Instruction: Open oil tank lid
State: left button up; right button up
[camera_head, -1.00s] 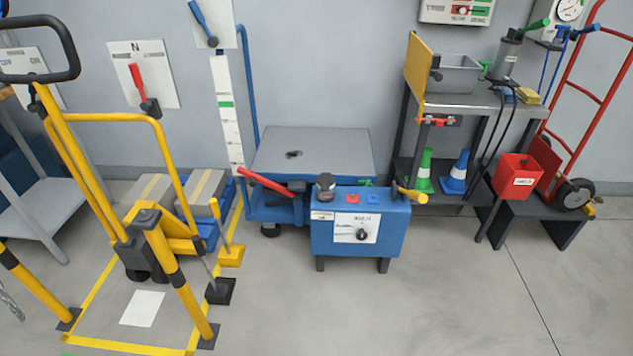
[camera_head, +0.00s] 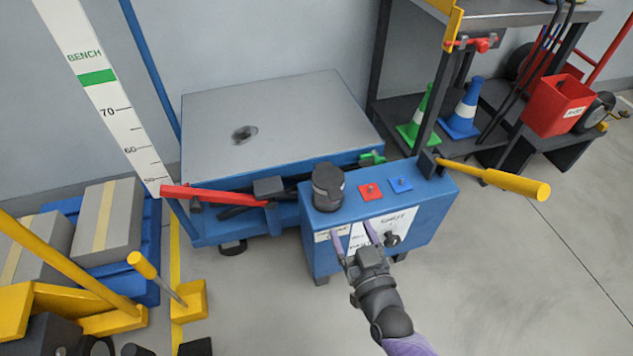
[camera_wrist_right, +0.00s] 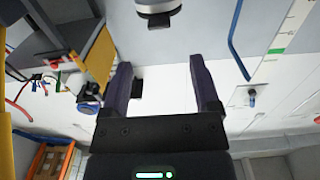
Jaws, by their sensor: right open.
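The oil tank is a blue box (camera_head: 438,205) in the middle of the head view. Its dark grey round lid (camera_head: 327,188) sits upright on the left end of the tank's top and looks closed. My right gripper (camera_head: 353,233) is open and empty. It is in front of the tank's labelled front face, to the lower right of the lid and apart from it. In the right wrist view its two purple fingers (camera_wrist_right: 161,62) are spread with nothing between them. A grey round part (camera_wrist_right: 158,10) shows at that view's top edge; I cannot tell whether it is the lid. My left gripper is out of view.
A yellow handle (camera_head: 510,184) sticks out right of the tank, and a red lever (camera_head: 212,195) lies to its left. A grey platform (camera_head: 270,120) stands behind. Floor at lower right is clear.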

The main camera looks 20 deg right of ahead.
aim_at(338, 200)
jog(key=w+b, duration=0.4)
jog(key=w, duration=0.5)
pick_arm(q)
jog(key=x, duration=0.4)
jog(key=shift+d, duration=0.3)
pick_arm(e)
grip_shut()
dwell(0.4)
